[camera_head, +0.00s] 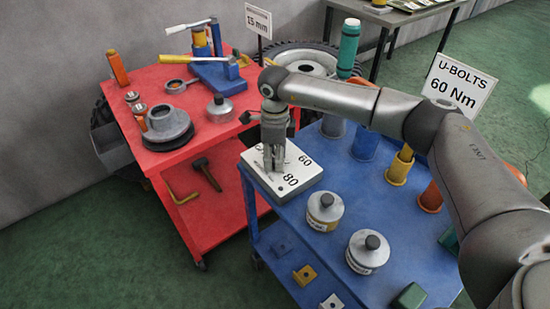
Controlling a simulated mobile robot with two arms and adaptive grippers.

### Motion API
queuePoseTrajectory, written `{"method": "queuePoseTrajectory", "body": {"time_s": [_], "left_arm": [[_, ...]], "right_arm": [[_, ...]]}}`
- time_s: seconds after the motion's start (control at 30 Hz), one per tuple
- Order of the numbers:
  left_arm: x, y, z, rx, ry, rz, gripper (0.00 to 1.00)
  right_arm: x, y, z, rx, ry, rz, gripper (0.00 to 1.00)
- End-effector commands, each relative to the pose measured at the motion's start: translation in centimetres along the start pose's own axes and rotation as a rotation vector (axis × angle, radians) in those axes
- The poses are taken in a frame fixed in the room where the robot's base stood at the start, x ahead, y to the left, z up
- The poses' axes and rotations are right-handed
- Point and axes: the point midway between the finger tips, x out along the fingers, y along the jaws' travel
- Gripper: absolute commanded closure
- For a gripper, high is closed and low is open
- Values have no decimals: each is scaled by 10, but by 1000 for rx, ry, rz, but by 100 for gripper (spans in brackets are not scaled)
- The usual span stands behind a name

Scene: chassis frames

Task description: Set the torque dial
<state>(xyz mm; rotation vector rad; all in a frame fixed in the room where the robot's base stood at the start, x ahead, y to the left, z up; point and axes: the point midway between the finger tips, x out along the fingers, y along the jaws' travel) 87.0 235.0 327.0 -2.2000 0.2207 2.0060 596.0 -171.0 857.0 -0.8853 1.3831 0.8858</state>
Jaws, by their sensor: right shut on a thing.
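The torque dial's white box (303,173) sits on the far left corner of the blue cart (345,209). I cannot tell where the dial's pointer stands. A white sign (456,88) behind the cart reads "U-BOLTS 60 Nm". My left gripper is not in view.
Two lidded jars, one (324,211) nearer the box and one (367,251) nearer the front, stand on the blue cart. Colored cups (399,166) stand along its right side. The red cart (160,82) at left holds a press and metal parts. Green floor (110,255) is clear at front left.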

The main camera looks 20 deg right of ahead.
Motion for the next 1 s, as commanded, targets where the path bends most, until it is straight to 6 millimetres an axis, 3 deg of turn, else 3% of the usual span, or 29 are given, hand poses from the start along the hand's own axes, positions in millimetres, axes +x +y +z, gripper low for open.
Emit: {"method": "queuePoseTrajectory", "body": {"time_s": [0.43,0.47,0.6,1.0], "left_arm": [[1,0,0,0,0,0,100],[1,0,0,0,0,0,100],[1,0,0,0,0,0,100],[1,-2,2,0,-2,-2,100]], "right_arm": [[-1,-1,0,-12,-2,-3,89],[-1,-1,0,-11,-2,-3,61],[-1,0,0,-11,-1,-2,43],[-6,0,0,-10,-1,-2,42]]}}
